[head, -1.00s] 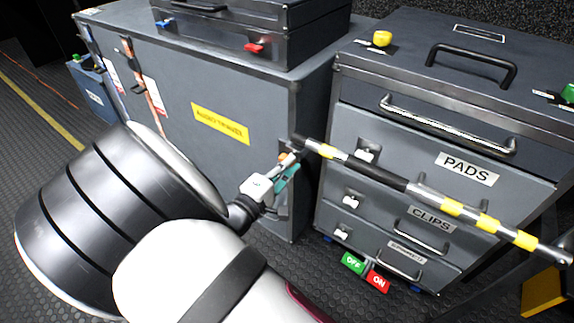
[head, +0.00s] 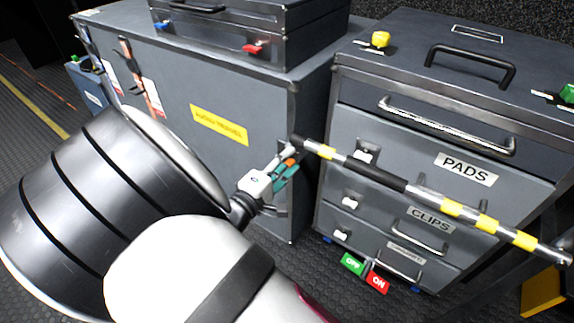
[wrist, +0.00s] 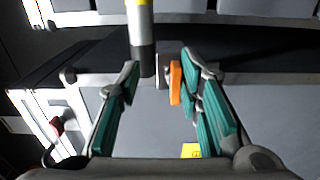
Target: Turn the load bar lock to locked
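The load bar (head: 375,173), a pole with yellow and black bands, slants across the front of the drawer cabinet. Its left end meets the corner of the big grey case, and its end also shows upright in the wrist view (wrist: 145,58). A small orange lever, seemingly the lock (wrist: 175,82), sits beside the bar end; it shows in the head view (head: 290,162). My gripper (wrist: 162,90) is open, with teal-padded fingers. The lever is between the fingers, closer to the right one; touching is unclear. The gripper also shows in the head view (head: 284,166).
The grey case (head: 185,85) with a yellow label stands behind my arm, with a smaller black case (head: 255,30) on top. The drawer cabinet (head: 440,100) stands right. Green and red OFF/ON blocks (head: 364,272) are on the floor. A yellow object (head: 545,292) is lower right.

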